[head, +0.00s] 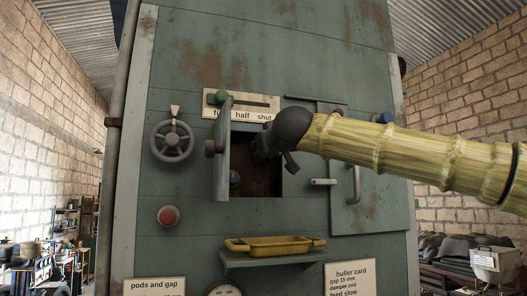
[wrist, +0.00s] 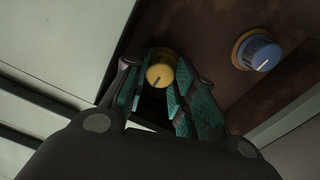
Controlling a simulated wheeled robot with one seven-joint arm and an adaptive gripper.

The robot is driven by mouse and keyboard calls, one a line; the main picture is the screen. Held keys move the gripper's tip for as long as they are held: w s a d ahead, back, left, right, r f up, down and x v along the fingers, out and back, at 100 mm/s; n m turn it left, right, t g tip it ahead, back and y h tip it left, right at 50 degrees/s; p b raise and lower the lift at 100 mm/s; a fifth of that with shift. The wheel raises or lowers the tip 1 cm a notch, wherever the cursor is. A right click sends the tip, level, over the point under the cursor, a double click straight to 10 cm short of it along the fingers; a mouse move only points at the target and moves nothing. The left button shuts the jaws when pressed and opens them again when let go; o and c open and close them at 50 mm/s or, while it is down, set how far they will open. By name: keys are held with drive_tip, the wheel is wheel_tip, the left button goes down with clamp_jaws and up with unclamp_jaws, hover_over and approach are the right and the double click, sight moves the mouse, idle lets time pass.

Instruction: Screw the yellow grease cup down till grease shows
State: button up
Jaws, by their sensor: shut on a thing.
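The yellow grease cup (wrist: 160,72) shows in the wrist view, with a dark mark line on its round end. My gripper (wrist: 157,88) is shut on it, with teal-padded fingers on both sides. A blue cup (wrist: 262,54) with a pale mark line sits to its right, apart from my fingers, with a tan ring around its base. I see no grease at the yellow cup; its base is partly hidden. In the head view my gripper (head: 262,150) reaches into the dark opening and hides the yellow cup. The blue cup (head: 234,178) shows low in the opening.
An open hatch door (head: 222,150) stands out at the opening's left edge, close to my gripper. A yellow tray (head: 268,245) rests on a shelf below. A handwheel (head: 172,141) and red button (head: 168,216) are at left. Handles (head: 324,182) are at right.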

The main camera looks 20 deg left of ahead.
drive_tip(key=shift+d+r+m, duration=0.1)
drive_tip(key=shift+m, duration=0.4)
drive_tip(key=shift+f+m+g+y+b, duration=0.15)
drive_tip(key=shift+m+b, duration=1)
drive_tip(key=shift+m, duration=4.5)
drive_tip(key=shift+f+m+g+y+b, duration=0.15)
drive_tip(key=shift+m+b, duration=1.05)
drive_tip(key=shift+m, duration=4.5)
drive_tip(key=shift+f+m+y+b, duration=0.15)
drive_tip(key=shift+m+b, duration=1)
drive_tip(key=shift+m, duration=4.5)
drive_tip(key=shift+r, duration=0.15)
drive_tip(key=o, duration=0.7)
drive_tip(key=shift+w, duration=0.1)
